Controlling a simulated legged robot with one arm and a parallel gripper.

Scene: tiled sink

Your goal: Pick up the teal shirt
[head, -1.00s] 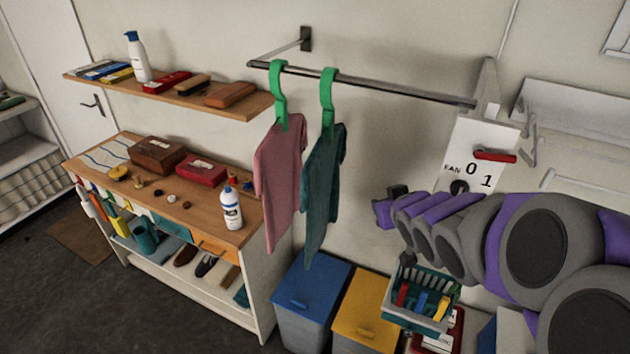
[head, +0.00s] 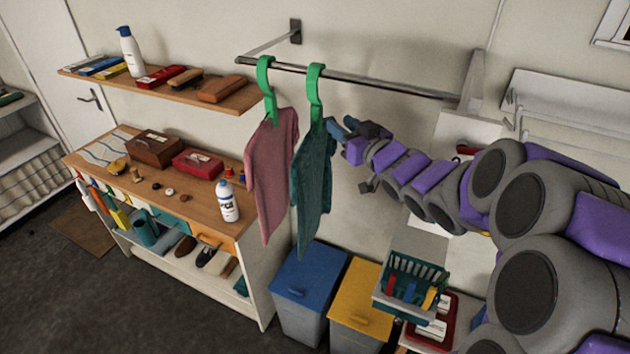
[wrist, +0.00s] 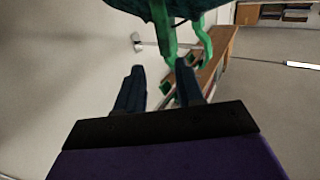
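The teal shirt (head: 312,180) hangs from a green hanger (head: 315,90) on the metal rail, to the right of the pink shirt (head: 272,175). My gripper (head: 340,128) is at the right side of the teal shirt, near its shoulder. In the wrist view my gripper's two fingers (wrist: 160,85) are apart with nothing between them. A dark teal part of the shirt (wrist: 165,8) shows at the top edge there, beyond the fingertips, with green hangers (wrist: 165,35) below it. Whether a finger touches the cloth cannot be told.
The rail (head: 380,82) runs above my arm. Below are a blue-lidded bin (head: 310,280), a yellow-lidded bin (head: 357,300) and a teal basket (head: 415,280). A wooden bench (head: 150,200) and a shelf (head: 190,95) stand to the left.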

